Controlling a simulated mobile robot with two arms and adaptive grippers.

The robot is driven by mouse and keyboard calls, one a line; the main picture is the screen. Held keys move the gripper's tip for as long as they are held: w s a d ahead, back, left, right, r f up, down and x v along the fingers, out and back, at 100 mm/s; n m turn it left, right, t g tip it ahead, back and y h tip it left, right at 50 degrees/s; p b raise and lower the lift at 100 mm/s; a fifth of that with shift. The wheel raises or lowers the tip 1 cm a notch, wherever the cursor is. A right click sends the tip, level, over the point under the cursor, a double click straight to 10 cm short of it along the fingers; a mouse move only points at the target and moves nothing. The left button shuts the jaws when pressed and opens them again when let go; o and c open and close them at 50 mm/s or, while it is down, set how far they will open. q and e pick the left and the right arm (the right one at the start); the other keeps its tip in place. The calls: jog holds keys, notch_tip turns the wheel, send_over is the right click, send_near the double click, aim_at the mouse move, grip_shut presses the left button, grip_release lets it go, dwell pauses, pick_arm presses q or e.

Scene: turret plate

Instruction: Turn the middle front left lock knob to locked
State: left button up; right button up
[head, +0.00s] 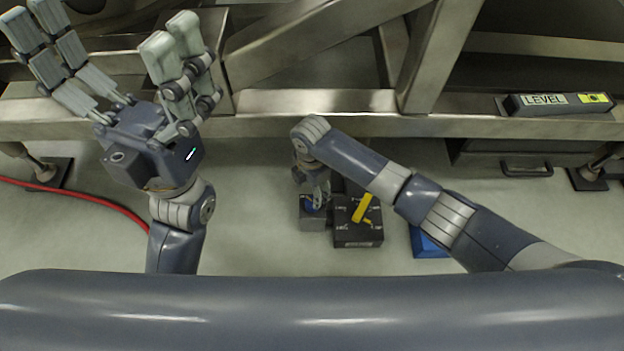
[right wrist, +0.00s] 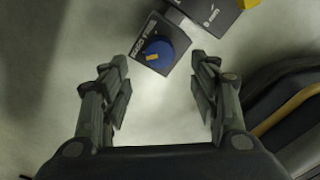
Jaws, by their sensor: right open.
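A blue round knob with a yellow mark (right wrist: 155,57) sits on top of a small grey box (head: 313,220). In the head view the knob is partly hidden by my right gripper (head: 317,190), which points down over it. In the right wrist view my right gripper (right wrist: 160,66) is open and empty, with the knob box just beyond and between its fingertips. I cannot tell from the pictures whether the knob stands at locked. My left gripper (head: 102,38) is raised at the upper left, its fingers spread wide and empty.
A dark box with a yellow handle (head: 362,208) stands just right of the knob box. A blue object (head: 428,244) is partly hidden behind my right arm. A metal frame (head: 270,120) crosses the back and carries a LEVEL bar (head: 545,102). A red cable (head: 95,196) lies at left.

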jog(key=shift+r, duration=2.1)
